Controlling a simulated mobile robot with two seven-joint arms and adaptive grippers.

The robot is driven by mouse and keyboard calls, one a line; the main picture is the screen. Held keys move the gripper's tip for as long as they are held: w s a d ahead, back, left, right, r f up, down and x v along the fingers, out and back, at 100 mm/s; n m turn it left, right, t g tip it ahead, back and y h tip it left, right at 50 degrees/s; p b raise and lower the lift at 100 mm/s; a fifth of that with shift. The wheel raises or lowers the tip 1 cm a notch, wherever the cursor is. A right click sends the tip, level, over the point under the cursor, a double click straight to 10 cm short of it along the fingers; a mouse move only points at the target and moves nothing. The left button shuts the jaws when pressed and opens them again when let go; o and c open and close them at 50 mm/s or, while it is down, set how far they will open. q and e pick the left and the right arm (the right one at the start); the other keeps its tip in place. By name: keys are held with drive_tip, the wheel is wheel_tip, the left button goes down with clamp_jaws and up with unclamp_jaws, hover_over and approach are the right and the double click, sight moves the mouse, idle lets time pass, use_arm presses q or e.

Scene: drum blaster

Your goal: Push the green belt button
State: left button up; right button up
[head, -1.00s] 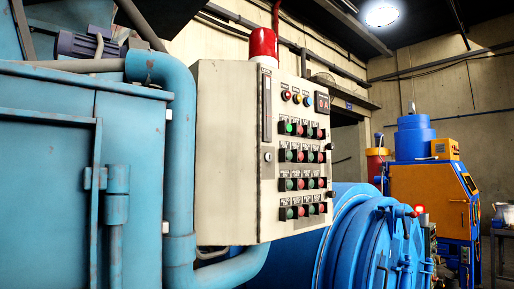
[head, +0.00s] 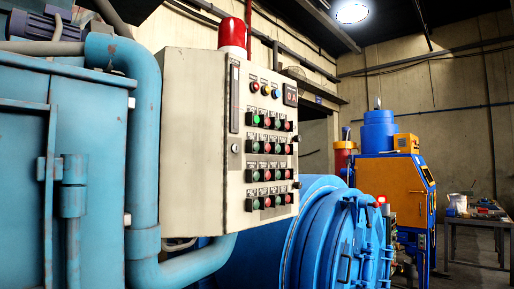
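A beige control box (head: 190,150) stands left of centre in the head view, with its button panel turned to the right. The panel (head: 240,190) carries several rows of green and red buttons under small dark labels. The top left green button (head: 256,120) looks brighter than the other green ones. The labels are too small to read, so I cannot tell which green button is the belt button. Neither of my grippers is in view.
A large blue machine (head: 90,150) with a thick pipe (head: 145,130) fills the left side. A blue drum with a round door (head: 345,245) sits below and right of the panel. An orange and blue machine (head: 392,185) and a table (head: 478,221) stand farther back right.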

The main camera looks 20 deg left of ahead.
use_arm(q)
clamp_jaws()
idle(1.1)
